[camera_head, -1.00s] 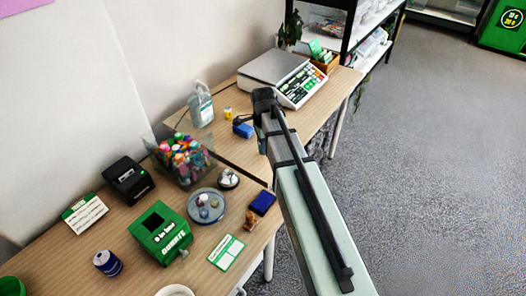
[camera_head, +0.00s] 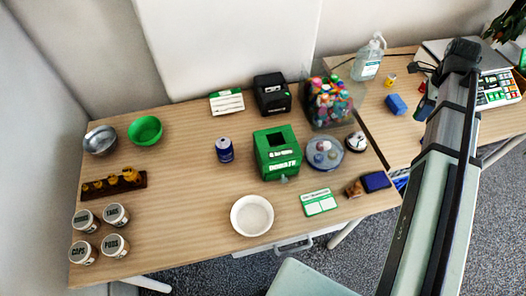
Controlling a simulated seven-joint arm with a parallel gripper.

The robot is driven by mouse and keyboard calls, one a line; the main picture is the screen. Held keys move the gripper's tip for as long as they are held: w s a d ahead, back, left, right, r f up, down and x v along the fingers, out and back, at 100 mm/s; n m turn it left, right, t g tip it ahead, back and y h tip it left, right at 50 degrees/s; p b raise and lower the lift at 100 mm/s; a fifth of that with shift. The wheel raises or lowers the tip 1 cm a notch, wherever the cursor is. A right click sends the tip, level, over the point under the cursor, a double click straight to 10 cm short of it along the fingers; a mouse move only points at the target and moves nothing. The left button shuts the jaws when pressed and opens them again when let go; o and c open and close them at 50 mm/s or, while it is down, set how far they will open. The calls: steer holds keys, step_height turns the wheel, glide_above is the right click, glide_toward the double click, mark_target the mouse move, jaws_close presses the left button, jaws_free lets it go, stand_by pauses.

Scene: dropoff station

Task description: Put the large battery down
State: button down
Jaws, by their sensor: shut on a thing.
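My arm reaches up the right side of the picture, and my gripper (camera_head: 428,72) is at its far end, over the right-hand table, in front of the scale. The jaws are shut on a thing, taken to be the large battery. The arm and wrist hide most of it. A small red and dark patch shows beside the wrist, but I cannot tell if it is the battery.
The left table (camera_head: 180,190) holds bowls, labelled jars, a blue can (camera_head: 224,150), a green donation box (camera_head: 277,153), a clear bin (camera_head: 328,100) and a white bowl (camera_head: 252,215). A sanitizer bottle (camera_head: 368,60) and the scale (camera_head: 495,90) stand on the right table. The left table's middle is clear.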

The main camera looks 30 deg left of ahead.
step_height(320, 180, up, 7)
steer(key=shift+f, duration=0.15)
steer(key=shift+s+a+n, duration=0.1)
steer(key=shift+a+n, duration=0.2)
steer(key=shift+a, duration=0.25)
steer(key=s+a+n, duration=0.2)
steer(key=a+n, duration=0.2)
steer(key=a, duration=0.6)
steer(key=s+a+n, duration=0.3)
steer(key=a+n, duration=0.2)
steer(key=a, duration=0.5)
steer(key=n, duration=0.9)
glide_above(279, 124)
steer(key=s+d, duration=0.2)
steer(key=s, duration=0.1)
steer(key=shift+a+f, duration=0.2)
steer(key=shift+f, duration=10.25)
steer(key=shift+f, duration=0.15)
steer(key=c, duration=0.8)
jaws_free()
steer(key=shift+o, duration=0.2)
